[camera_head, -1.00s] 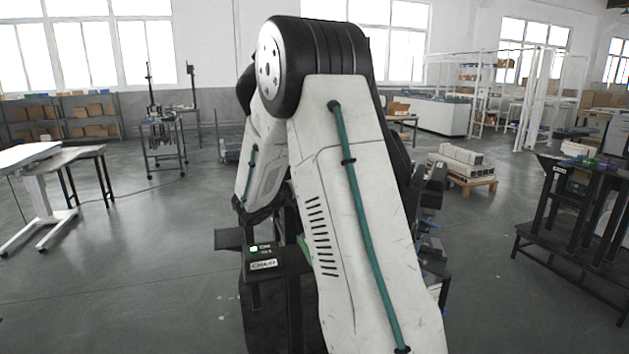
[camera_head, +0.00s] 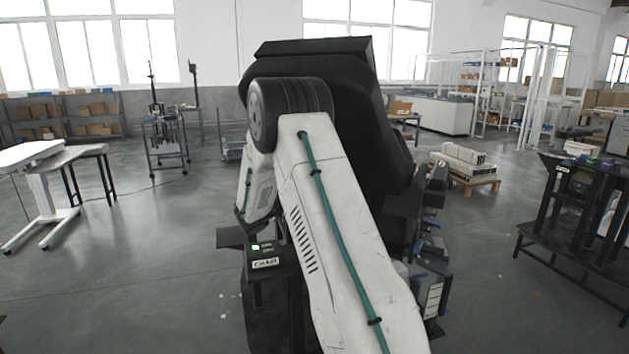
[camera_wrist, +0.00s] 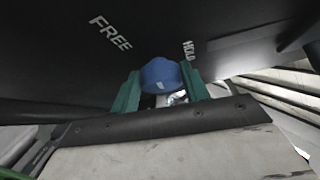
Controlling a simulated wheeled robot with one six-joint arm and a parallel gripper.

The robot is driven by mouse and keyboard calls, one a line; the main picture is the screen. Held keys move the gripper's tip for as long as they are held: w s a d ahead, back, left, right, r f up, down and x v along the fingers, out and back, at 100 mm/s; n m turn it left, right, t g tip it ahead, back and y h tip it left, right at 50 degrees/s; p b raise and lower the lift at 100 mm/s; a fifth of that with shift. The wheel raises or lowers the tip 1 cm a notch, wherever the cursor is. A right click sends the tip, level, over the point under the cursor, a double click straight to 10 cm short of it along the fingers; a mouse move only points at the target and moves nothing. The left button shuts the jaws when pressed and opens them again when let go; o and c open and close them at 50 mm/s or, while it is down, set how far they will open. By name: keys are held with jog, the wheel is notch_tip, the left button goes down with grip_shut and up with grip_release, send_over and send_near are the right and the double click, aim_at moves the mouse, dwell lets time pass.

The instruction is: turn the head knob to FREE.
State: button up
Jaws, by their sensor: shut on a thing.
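The head knob (camera_wrist: 161,75) is blue and round with a small pale mark on its lower edge, seen in the wrist view. It sits on a dark surface below the white words FREE (camera_wrist: 110,33), to its upper left, and HOLD (camera_wrist: 188,50), to its upper right. My gripper (camera_wrist: 160,88) has teal fingers, one on each side of the knob, and is shut on it. Which word the pale mark stands for I cannot tell. In the head view my arm hides the gripper and the knob; a large black body (camera_head: 350,110) rises behind the arm.
A dark stand with a green light and a label (camera_head: 264,256) is just left of my arm. A dark bench (camera_head: 580,215) stands at right, a white table (camera_head: 40,165) at left. A pallet with pale blocks (camera_head: 465,165) is behind. Floor at left is open.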

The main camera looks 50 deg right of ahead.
jog(key=shift+g, duration=0.5)
jog(key=o, duration=1)
jog(key=shift+d+f, duration=0.1)
jog(key=shift+f, duration=0.1)
